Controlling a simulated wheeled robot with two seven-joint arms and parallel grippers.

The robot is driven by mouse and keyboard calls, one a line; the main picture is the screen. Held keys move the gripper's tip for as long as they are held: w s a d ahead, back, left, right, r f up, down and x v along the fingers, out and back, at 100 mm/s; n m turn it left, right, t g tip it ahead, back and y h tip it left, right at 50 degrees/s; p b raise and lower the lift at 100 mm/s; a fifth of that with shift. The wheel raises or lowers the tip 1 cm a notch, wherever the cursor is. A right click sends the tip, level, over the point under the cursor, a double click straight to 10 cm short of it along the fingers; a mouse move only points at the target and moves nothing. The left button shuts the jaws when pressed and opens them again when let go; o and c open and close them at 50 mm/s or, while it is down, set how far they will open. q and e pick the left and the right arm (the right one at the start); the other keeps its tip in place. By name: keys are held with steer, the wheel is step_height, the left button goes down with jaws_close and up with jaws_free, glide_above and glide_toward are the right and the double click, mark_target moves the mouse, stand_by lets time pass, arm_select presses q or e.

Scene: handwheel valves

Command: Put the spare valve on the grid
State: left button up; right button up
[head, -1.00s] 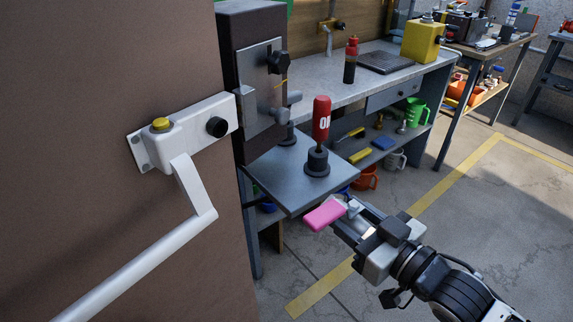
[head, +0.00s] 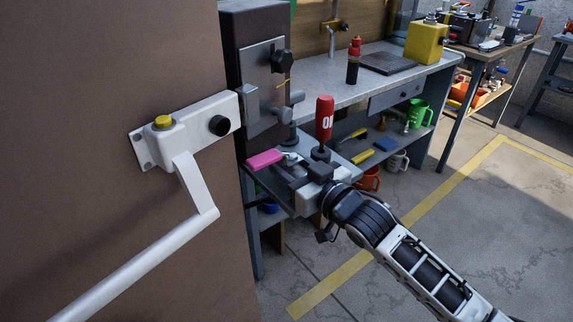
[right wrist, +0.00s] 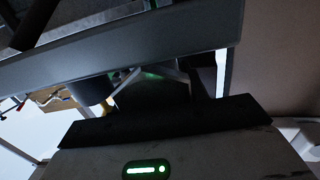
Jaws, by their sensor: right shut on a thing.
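A pink-handled part with a small metal body, which looks like the spare valve (head: 265,159), is in my right gripper (head: 287,168). The gripper is shut on it, over or just in front of the low metal shelf beside the dark cabinet. The fingers hide part of its metal body. A dark ribbed plate, which looks like the grid (head: 388,63), lies on the workbench top, farther back and right of the gripper. In the right wrist view, the white gripper body (right wrist: 160,160) fills the bottom, and I cannot make out the valve. My left gripper is not in view.
A red bottle (head: 325,118) stands close behind my right gripper. A red-and-black bottle (head: 353,62) and a yellow box (head: 426,42) flank the plate. A white lever handle (head: 195,185) is on the brown panel at left. The floor at right is clear.

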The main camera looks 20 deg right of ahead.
steer(key=shift+x, duration=0.85)
steer(key=shift+w+a, duration=0.1)
steer(key=shift+w, duration=0.15)
steer(key=shift+s+f, duration=0.1)
steer(key=shift+f, duration=0.05)
steer(key=shift+f, duration=0.2)
steer(key=o, duration=1.4)
